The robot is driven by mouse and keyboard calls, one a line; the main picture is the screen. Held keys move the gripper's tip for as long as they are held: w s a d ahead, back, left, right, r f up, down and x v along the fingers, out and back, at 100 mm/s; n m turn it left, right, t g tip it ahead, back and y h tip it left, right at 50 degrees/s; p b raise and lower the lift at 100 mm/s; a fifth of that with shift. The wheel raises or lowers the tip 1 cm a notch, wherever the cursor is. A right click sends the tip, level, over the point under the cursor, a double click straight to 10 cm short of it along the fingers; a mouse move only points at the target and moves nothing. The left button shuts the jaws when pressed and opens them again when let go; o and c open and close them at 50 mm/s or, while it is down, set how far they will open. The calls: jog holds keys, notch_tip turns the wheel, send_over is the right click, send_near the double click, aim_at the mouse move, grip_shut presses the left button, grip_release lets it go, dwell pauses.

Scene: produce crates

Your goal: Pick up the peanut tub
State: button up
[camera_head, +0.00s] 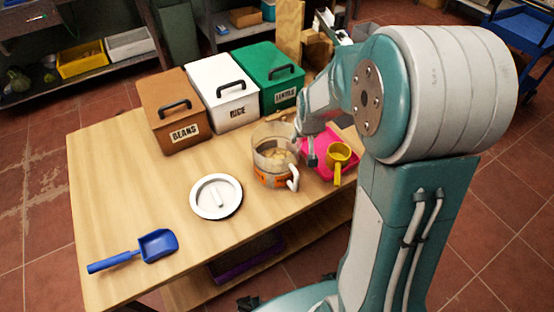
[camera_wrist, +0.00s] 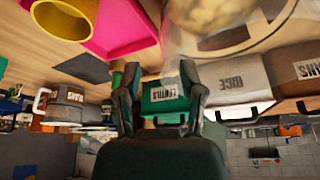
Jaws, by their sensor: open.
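The peanut tub (camera_head: 272,172) is a clear round tub with an orange label and a white handle (camera_head: 293,178). It stands upright on the wooden table without a lid, with pale contents inside. In the wrist view its clear wall (camera_wrist: 270,38) and contents fill the upper right, very close. My gripper (camera_head: 305,155) is just right of the tub in the head view, partly hidden by my arm. In the wrist view my gripper (camera_wrist: 160,75) shows two fingers spread apart with nothing held between them. I cannot tell whether a finger touches the tub.
A white round lid (camera_head: 230,207) and a blue scoop (camera_head: 158,246) lie on the table. Brown (camera_head: 170,108), white (camera_head: 219,90) and green (camera_head: 268,75) bins stand behind.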

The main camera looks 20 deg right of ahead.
aim_at(300, 143)
jog(key=shift+x, duration=1.9)
grip_shut()
jog(key=shift+r, duration=0.1)
